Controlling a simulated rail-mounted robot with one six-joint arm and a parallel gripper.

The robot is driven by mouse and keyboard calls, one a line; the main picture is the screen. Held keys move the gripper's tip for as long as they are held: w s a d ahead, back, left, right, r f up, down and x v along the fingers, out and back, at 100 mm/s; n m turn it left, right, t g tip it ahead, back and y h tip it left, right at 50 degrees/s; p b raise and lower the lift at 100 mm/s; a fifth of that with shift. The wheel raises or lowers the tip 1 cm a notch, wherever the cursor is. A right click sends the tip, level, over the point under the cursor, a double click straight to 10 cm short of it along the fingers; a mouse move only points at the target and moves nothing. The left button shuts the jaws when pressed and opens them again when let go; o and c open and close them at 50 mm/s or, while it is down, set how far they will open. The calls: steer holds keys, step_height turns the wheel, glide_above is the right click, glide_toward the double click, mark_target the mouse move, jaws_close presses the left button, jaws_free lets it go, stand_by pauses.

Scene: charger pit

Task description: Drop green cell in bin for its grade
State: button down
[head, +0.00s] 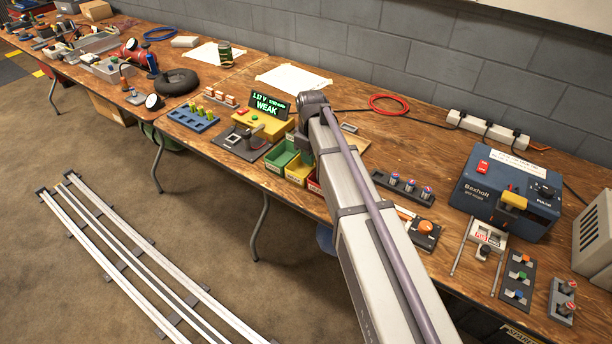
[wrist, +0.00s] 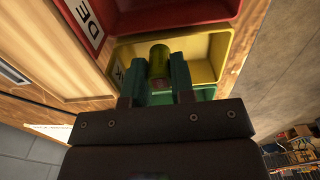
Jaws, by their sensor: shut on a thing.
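In the wrist view my gripper (wrist: 160,72) is shut on the green cell (wrist: 159,52), an olive-green cylinder. The cell shows over the opening of the yellow bin (wrist: 213,58); its exact height above the bin floor is hard to judge. The yellow bin's label is mostly covered, with a "K" visible. The red bin (wrist: 180,22) lies beyond it, its label partly reading "DE". In the head view the green bin (head: 281,155), yellow bin and red bin sit in a row, and my arm hides the gripper and cell. The tester display (head: 268,106) reads "WEAK".
A blue rack (head: 193,117) with several green cells stands left of the yellow tester (head: 262,124). A dark fixture (head: 241,142) sits in front of the tester. Right of my arm are a holder with several small parts (head: 403,188) and a blue machine (head: 508,194).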

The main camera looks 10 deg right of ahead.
steer(key=shift+r, duration=0.1)
steer(key=c, duration=0.9)
jaws_free()
step_height(320, 180, up, 11)
steer(key=p, duration=1.1)
steer(key=s+m, duration=0.3)
steer(key=s, duration=0.4)
steer(key=s+m, duration=0.3)
steer(key=s, duration=0.5)
steer(key=s+m, duration=0.3)
steer(key=s, duration=0.5)
